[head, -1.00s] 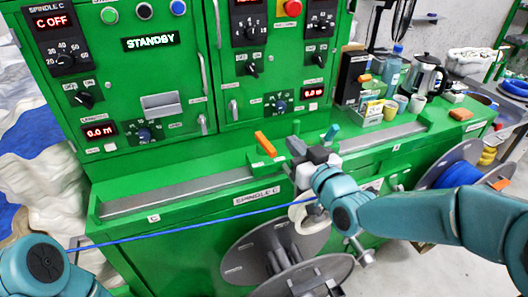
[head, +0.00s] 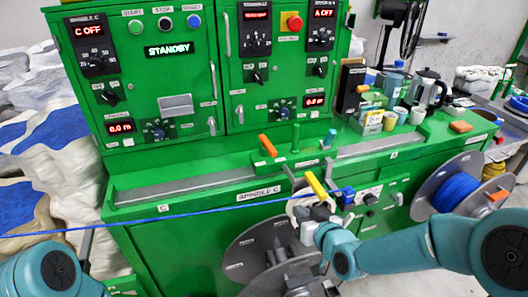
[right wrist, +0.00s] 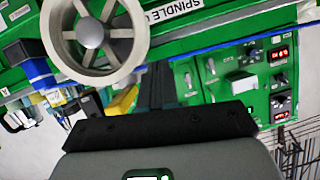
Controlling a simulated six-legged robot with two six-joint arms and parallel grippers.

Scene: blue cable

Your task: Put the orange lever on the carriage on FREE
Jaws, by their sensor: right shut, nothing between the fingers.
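The orange lever (head: 267,146) stands on the green carriage on the machine's front ledge, tilted with its top toward the left. A green post (head: 295,138) rises just right of it. My right gripper (head: 318,212) is shut and empty, in front of and below the carriage, apart from the orange lever. A yellow handle (head: 316,186) stands just above the gripper; whether they touch I cannot tell. In the right wrist view the dark fingers (right wrist: 155,85) point toward the machine front, beside a pale wheel (right wrist: 92,35). My left gripper is out of the picture.
A blue cable (head: 190,213) stretches across the machine front from the left to near my right gripper. A blue handle (head: 347,195) is right of the yellow one. A grey reel (head: 262,252) hangs below. Bottles and cups (head: 400,115) stand at right.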

